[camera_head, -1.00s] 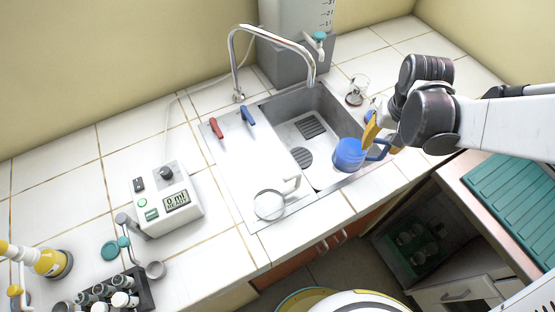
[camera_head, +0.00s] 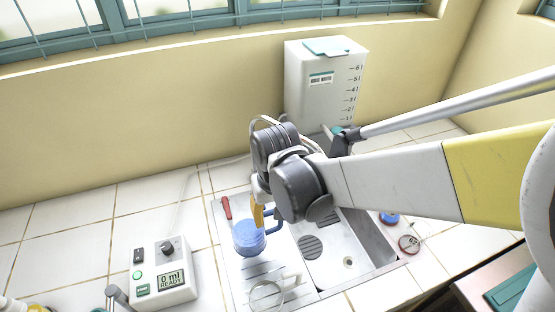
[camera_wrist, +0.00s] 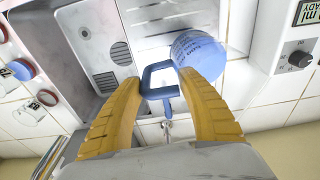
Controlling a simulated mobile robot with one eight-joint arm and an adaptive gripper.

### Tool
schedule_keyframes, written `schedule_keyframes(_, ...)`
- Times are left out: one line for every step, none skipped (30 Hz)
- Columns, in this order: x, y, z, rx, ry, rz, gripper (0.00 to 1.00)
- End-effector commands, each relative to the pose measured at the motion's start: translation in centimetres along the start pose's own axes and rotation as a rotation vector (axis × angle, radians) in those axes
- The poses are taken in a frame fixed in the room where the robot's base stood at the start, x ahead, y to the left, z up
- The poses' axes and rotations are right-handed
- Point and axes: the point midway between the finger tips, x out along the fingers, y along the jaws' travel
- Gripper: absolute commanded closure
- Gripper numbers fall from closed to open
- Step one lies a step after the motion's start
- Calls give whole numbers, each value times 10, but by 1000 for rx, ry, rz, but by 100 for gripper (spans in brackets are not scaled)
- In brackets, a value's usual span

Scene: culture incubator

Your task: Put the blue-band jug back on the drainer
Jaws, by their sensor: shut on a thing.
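The blue-band jug (camera_head: 250,238) is over the upper part of the drainer (camera_head: 232,290), left of the sink basin. Its bluish body and blue handle also show in the wrist view (camera_wrist: 200,55). My gripper (camera_head: 261,215) has its orange fingers shut on the jug's handle; the fingers also show in the wrist view (camera_wrist: 160,82). The jug looks roughly upright in the head view. I cannot tell whether its base touches the drainer. My wrist hides part of the basin and the faucet.
A clear jug (camera_head: 266,294) stands on the drainer's front part, below the blue-band jug. A red tap handle (camera_head: 226,207) is just behind. A meter box (camera_head: 160,272) stands left. A white tank (camera_head: 322,85) is at the back. Small lidded jars (camera_head: 408,244) sit right of the basin.

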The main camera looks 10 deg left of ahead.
Motion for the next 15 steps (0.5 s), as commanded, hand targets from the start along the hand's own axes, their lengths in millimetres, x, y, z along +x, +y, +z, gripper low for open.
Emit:
schedule_keyframes(13, 0, 1, 0, 0, 0, 94)
schedule_keyframes(18, 0, 2, 0, 0, 0, 94)
schedule_keyframes(23, 0, 2, 0, 0, 0, 94)
schedule_keyframes(26, 0, 3, 0, 0, 0, 94)
schedule_keyframes(28, 0, 3, 1, 0, 0, 94)
schedule_keyframes(30, 0, 3, 1, 0, 0, 94)
schedule_keyframes(32, 0, 3, 1, 0, 0, 94)
schedule_keyframes(34, 0, 4, 1, 0, 0, 94)
schedule_keyframes(38, 0, 4, 1, 0, 0, 94)
schedule_keyframes(42, 0, 4, 1, 0, 0, 94)
schedule_keyframes(46, 0, 5, 1, 0, 0, 94)
schedule_keyframes(53, 0, 6, 1, 0, 0, 94)
schedule_keyframes(58, 0, 6, 1, 0, 0, 94)
schedule_keyframes(62, 0, 6, 1, 0, 0, 94)
schedule_keyframes(66, 0, 7, 1, 0, 0, 94)
